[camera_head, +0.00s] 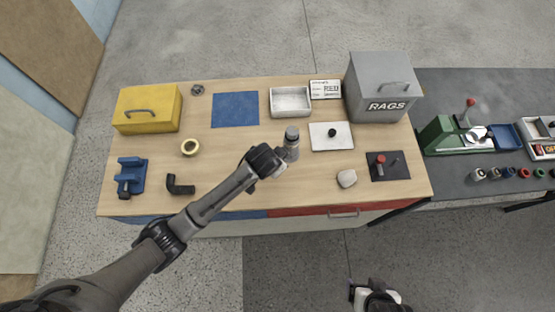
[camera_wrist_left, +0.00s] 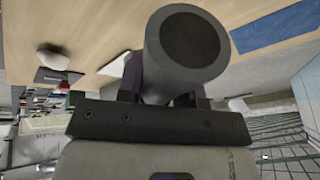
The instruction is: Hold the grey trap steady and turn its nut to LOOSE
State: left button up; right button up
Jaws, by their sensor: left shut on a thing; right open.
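The grey trap (camera_head: 292,143) is a short grey cylinder with a darker top, roughly upright over the middle of the workbench. My left gripper (camera_head: 284,160) is shut on it from the front left. In the left wrist view the trap (camera_wrist_left: 188,48) shows its dark round end, between the fingers of my left gripper (camera_wrist_left: 165,90). I cannot tell whether the trap touches the bench, nor make out the nut or a LOOSE mark. My right gripper (camera_head: 375,294) is open and empty, low in front of the bench, well away from the trap.
A white tray (camera_head: 290,111), a white plate with a black knob (camera_head: 322,143) and a pale lump (camera_head: 347,178) are near the trap. The grey RAGS box (camera_head: 359,104) stands back right. A blue mat (camera_head: 235,93), yellow box (camera_head: 168,119), black elbow (camera_head: 181,190) and blue vise (camera_head: 138,175) are left.

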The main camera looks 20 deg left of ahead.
pick_arm(q)
jog(key=shift+w+a+f+b, duration=0.2)
jog(key=shift+a+f, duration=0.8)
jog(key=shift+a, duration=0.1)
jog(key=shift+w+a+f+b, duration=0.15)
jog(key=shift+a+f+b, duration=0.05)
jog(key=shift+a+f, duration=0.85)
jog(key=shift+w+a+f+b, duration=0.2)
jog(key=shift+a+f+b, duration=0.1)
jog(key=shift+a+f, duration=0.6)
jog(key=shift+w+a+f+b, duration=0.15)
jog(key=shift+a+f+b, duration=0.1)
jog(key=shift+a+f, duration=0.65)
jog(key=shift+a+r, duration=0.1)
jog(key=shift+f, duration=0.3)
